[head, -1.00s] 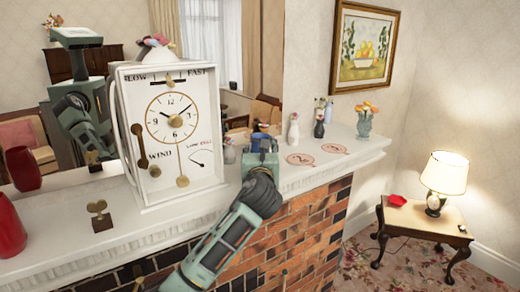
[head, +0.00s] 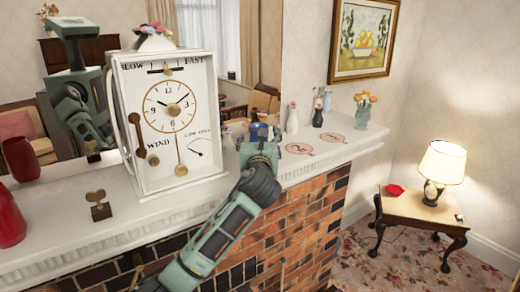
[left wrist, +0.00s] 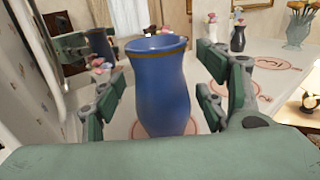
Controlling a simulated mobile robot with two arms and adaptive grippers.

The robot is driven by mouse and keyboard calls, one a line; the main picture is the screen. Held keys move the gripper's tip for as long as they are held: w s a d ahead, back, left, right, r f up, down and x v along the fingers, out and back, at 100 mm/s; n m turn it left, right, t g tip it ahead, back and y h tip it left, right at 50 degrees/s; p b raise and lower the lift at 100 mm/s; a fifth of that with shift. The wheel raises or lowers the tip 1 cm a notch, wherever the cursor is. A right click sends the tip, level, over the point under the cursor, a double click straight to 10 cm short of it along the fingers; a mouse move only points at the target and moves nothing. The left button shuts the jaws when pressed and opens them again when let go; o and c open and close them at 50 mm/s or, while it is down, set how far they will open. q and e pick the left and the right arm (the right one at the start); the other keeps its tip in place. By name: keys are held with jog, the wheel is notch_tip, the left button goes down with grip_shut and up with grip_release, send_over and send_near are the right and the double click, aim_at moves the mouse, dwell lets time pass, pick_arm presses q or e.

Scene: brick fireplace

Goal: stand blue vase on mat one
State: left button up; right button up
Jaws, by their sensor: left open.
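The blue vase (left wrist: 162,95), with a brown band near its rim, stands upright on the white mantel between the fingers of my left gripper (left wrist: 155,85). The gripper is open, with a finger on each side of the vase. In the head view my left gripper (head: 258,148) hides most of the vase; a bit of blue (head: 257,131) shows above it. Two round pinkish mats (head: 299,149) (head: 333,137) lie flat to the right, their marks too small to read surely. A reddish ring (left wrist: 139,129) shows by the vase's base. My right gripper is out of view.
A large white clock (head: 170,125) stands left of the gripper. A white vase (head: 292,119), a dark vase (head: 317,112) and a flower vase (head: 363,112) stand behind the mats. A mirror backs the mantel.

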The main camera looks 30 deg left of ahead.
pick_arm(q)
jog(key=b+v, duration=0.2)
jog(key=v, duration=0.9)
jog(key=shift+s+d+b, duration=0.25)
jog(key=shift+b, duration=0.1)
jog(key=shift+f, duration=0.15)
